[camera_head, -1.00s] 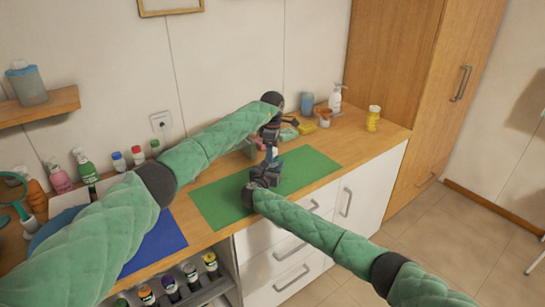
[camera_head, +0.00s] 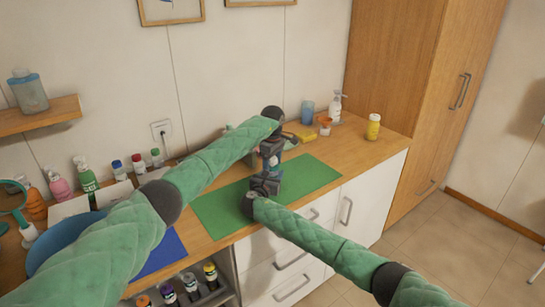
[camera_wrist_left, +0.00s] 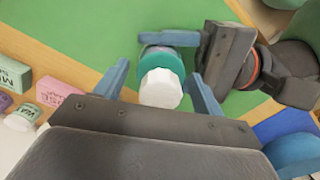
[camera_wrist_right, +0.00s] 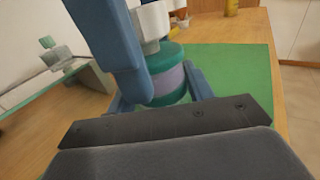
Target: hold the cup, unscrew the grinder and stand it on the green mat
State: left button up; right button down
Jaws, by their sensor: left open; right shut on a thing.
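The cup (camera_wrist_right: 168,82) is teal with a lilac band and is upright between my right gripper's fingers in the right wrist view. The white faceted grinder (camera_wrist_left: 160,90) sits on top of it. My right gripper (camera_head: 268,178) is shut on the cup over the green mat (camera_head: 315,172). My left gripper (camera_head: 271,150) is above it, pointing down. In the left wrist view its open fingers (camera_wrist_left: 158,82) stand on both sides of the grinder, with gaps visible. In the head view the grippers mostly hide both cup and grinder.
A blue mat (camera_head: 165,250) and a blue bowl (camera_head: 65,240) are at the left. Bottles, a yellow sponge (camera_head: 305,135) and a yellow jar (camera_head: 374,126) stand along the back and right. The right part of the green mat is clear.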

pick_arm(q)
jog(key=shift+f, duration=1.25)
jog(key=c, duration=1)
jog(key=shift+o, duration=0.2)
jog(key=n, duration=0.4)
jog(key=shift+n, duration=1.4)
jog(key=o, duration=1.1)
jog(key=shift+c, duration=0.2)
jog(key=shift+r, duration=0.15)
